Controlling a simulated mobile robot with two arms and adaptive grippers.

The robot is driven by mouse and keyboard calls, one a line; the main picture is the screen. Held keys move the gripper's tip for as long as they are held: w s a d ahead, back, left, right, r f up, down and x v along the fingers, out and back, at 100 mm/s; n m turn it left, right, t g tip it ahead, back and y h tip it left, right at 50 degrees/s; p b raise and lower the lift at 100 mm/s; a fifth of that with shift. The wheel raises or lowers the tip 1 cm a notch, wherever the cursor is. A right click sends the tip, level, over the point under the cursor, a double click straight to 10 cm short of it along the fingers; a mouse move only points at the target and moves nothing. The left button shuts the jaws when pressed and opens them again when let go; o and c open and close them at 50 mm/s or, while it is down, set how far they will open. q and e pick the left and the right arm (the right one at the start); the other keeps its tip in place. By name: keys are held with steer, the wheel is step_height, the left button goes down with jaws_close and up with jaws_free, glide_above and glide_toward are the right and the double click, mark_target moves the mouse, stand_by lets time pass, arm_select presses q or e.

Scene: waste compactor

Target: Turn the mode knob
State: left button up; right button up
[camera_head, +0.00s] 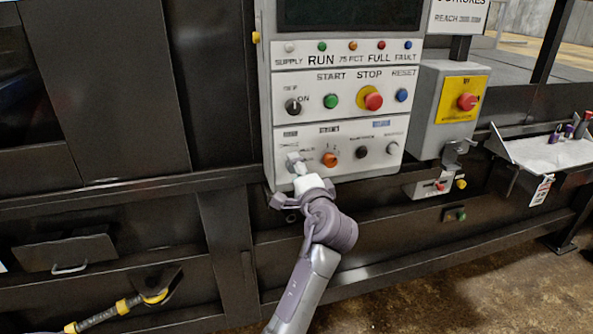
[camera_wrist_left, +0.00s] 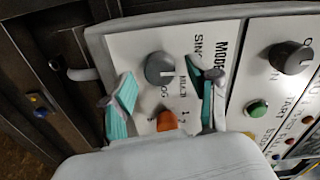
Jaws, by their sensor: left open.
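The mode knob (camera_wrist_left: 160,68) is a round grey knob with a pale pointer line, on the white control panel beside the printed words MODE, SINGLE, MULTI and JOG. My left gripper (camera_wrist_left: 168,88) is open, with one teal-padded finger on each side of the knob in the left wrist view. I cannot tell whether the fingers reach around the knob or stop short of it; no contact shows. In the head view my left gripper (camera_head: 296,165) is at the panel's lower left and largely hides the knob. My right gripper is not in view.
An orange knob (camera_head: 329,160) sits just right of the gripper, with a black knob (camera_head: 362,152) beyond. Above are a black switch (camera_head: 293,107), green start button (camera_head: 331,101) and red stop button (camera_head: 373,101). A grey emergency-stop box (camera_head: 436,130) stands right of the panel.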

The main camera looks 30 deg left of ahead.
arm_select(q)
steer(key=v, duration=0.6)
steer(key=shift+s+d, duration=0.2)
steer(key=shift+d, duration=0.15)
